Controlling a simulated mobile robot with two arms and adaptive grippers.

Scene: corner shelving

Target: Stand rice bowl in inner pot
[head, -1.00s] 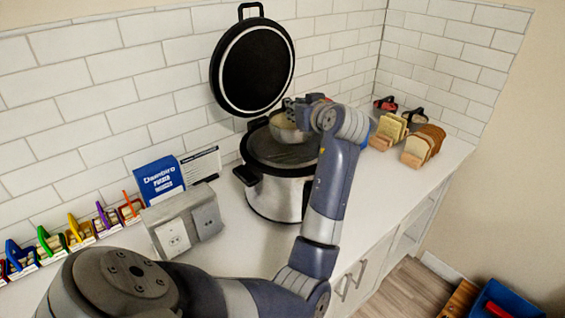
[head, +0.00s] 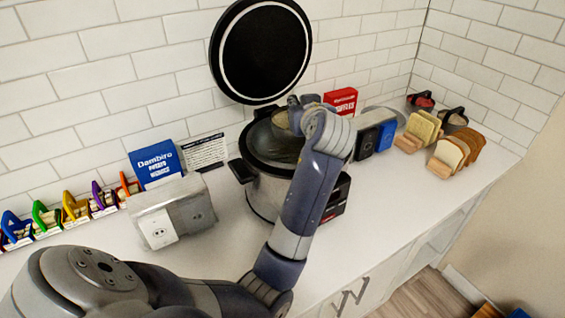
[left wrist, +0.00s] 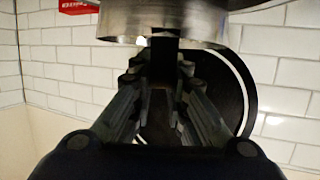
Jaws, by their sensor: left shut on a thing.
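The rice bowl (head: 283,122) is a small pale bowl, mostly hidden behind my gripper. In the left wrist view a metallic curved rim (left wrist: 108,28), likely the bowl, shows at the top by the fingers. My left gripper (head: 300,108) is shut on the bowl and holds it over the back right part of the open cooker. The inner pot (head: 268,148) is the dark opening inside the silver and black cooker (head: 262,192). My forearm hides the cooker's right side. I cannot tell whether the bowl touches the pot. My right gripper is not in view.
The round black lid (head: 262,50) stands open against the tiled wall. Left are an outlet box (head: 172,212), a blue box (head: 156,164) and colored racks (head: 75,205). Right are a red box (head: 341,101), black and blue boxes (head: 376,138) and bread racks (head: 455,153). The front counter is partly clear.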

